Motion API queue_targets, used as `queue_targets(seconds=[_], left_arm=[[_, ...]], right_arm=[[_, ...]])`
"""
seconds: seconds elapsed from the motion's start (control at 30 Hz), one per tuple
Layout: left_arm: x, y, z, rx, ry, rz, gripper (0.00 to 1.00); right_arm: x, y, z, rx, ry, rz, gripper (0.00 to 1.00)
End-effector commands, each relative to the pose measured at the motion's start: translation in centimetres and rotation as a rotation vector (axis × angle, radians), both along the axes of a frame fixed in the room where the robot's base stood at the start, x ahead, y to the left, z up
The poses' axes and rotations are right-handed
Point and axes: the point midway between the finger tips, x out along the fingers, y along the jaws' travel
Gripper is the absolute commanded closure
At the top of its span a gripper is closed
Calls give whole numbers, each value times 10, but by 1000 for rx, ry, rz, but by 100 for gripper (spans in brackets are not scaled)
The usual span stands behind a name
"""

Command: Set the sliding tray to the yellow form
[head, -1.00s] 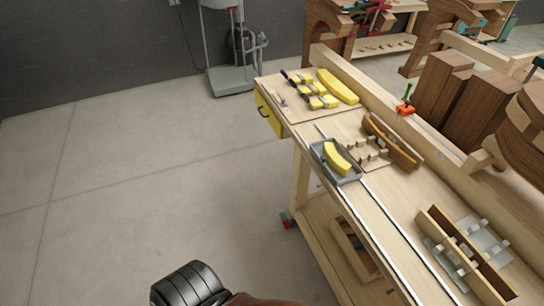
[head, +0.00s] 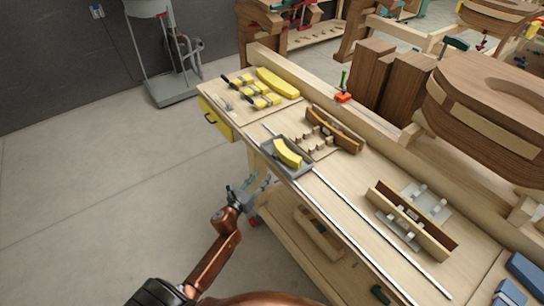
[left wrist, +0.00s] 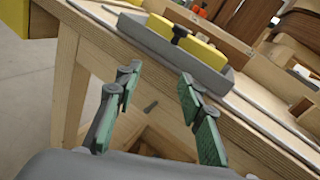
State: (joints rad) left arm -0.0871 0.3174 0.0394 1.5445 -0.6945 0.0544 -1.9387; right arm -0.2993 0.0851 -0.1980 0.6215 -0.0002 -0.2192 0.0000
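The grey sliding tray (head: 281,167) sits on the metal rails along the bench's front edge, with a curved yellow block (head: 288,152) inside. In the left wrist view the tray (left wrist: 165,47) fills the upper middle, with a black knob (left wrist: 180,34) against the yellow block. The yellow form (head: 277,83) is at the far left end of the bench, beside several yellow clamped pieces. My left gripper (head: 254,188) is in front of the bench, below and left of the tray, not touching it. Its green-padded fingers (left wrist: 158,95) are apart and empty. My right gripper is out of view.
A brown form (head: 335,128) and a wooden form with metal fittings (head: 410,218) stand further along the bench. A yellow drawer (head: 215,118) is at its left end. The bench edge and leg (left wrist: 72,90) are close to my left gripper. Floor to the left is clear.

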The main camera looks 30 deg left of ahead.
Motion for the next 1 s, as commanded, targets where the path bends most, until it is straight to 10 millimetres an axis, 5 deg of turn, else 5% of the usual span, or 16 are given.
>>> queue_targets(seconds=[0.1, 0.2, 0.7, 1.0], left_arm=[[6, -5, 42, 144, -59, -26, 64], [12, -7, 54, 190, -78, -33, 64], [79, -7, 53, 191, -76, -33, 64], [85, -7, 52, 191, -75, -33, 64]], right_arm=[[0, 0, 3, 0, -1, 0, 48], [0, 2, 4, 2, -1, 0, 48], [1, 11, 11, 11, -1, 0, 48], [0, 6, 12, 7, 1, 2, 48]])
